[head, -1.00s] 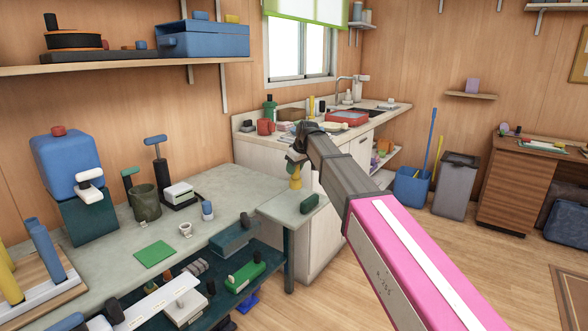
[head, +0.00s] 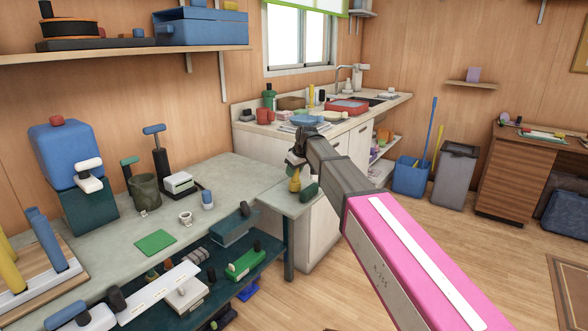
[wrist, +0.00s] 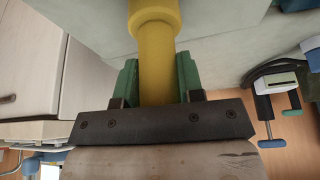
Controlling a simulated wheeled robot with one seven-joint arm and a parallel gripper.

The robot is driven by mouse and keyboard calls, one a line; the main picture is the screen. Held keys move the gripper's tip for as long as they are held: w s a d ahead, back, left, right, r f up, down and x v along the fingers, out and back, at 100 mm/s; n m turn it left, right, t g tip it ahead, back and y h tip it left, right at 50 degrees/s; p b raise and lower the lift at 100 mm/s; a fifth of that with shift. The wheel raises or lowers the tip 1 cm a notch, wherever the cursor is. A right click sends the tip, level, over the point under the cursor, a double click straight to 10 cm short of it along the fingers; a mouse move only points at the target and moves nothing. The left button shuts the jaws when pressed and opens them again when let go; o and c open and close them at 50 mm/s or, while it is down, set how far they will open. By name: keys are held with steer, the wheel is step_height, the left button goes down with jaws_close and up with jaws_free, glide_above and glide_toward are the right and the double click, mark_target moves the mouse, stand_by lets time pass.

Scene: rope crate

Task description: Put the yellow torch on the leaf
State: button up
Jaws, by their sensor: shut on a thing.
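The yellow torch (head: 295,184) is upright in my gripper (head: 297,166), over the leaf (head: 284,203), the small pale flap at the bench's right end. In the wrist view the torch (wrist: 156,60) sits between the two green finger pads of my gripper (wrist: 157,85), which is shut on it. The torch's lower end appears at or just above the leaf; I cannot tell whether it touches. A dark green object (head: 309,191) lies on the leaf, just right of the torch in the head view.
The bench (head: 225,180) holds a green mat (head: 155,243), a white cup (head: 185,217), a blue-capped bottle (head: 207,200) and a dark green mug (head: 144,190). A lower shelf with several tools is beneath. The sink counter (head: 250,127) stands behind the leaf.

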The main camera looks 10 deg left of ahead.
steer(key=shift+f, duration=0.45)
stand_by(0.6)
steer(key=o, duration=1.2)
steer(key=shift+c, duration=1.1)
steer(key=shift+c, duration=0.8)
steer(key=shift+o, duration=0.3)
steer(key=o, duration=0.5)
steer(key=shift+o, duration=0.2)
